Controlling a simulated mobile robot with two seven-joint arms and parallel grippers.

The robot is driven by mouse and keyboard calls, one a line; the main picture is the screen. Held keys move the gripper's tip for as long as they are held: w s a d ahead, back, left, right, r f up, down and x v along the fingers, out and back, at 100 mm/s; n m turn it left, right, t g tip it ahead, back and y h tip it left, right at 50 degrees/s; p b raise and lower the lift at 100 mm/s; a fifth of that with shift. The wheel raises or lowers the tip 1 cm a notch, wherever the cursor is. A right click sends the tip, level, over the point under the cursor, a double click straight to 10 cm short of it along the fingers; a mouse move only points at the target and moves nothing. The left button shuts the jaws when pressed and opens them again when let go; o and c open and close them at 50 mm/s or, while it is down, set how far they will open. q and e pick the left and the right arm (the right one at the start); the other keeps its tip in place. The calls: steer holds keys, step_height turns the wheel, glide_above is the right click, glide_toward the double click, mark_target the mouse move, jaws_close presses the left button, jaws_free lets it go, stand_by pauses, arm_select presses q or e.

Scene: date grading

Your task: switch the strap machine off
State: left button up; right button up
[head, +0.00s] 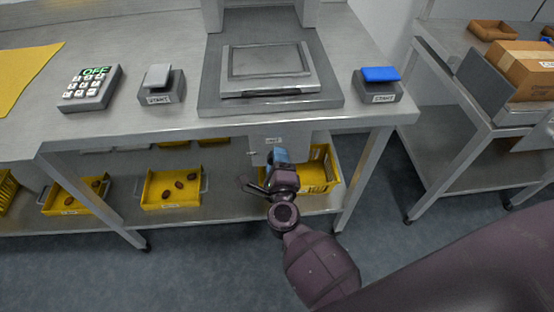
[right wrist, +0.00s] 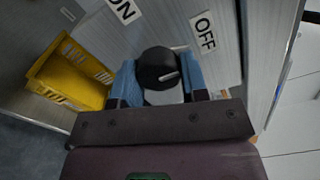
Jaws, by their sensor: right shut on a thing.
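The strap machine (head: 268,102) is a grey unit on the table, with a flat plate on top. Below the tabletop its grey box (head: 262,157) carries the switch. In the right wrist view a black round knob (right wrist: 158,70) with a pale pointer line sits between an ON label (right wrist: 124,10) and an OFF label (right wrist: 205,34). The pointer line slants toward the right, on the OFF side. My right gripper (right wrist: 159,84) has its blue fingers on both sides of the knob, shut on it. In the head view the right gripper (head: 279,157) hides the knob. My left gripper is not in view.
Yellow crates, one behind my gripper (head: 318,172), sit on the lower shelf. A cart (head: 450,80) with a cardboard box stands right.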

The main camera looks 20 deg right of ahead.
steer(key=o, duration=0.9)
steer(key=v, duration=1)
steer(key=shift+s+a, duration=0.1)
steer(key=shift+s, duration=0.3)
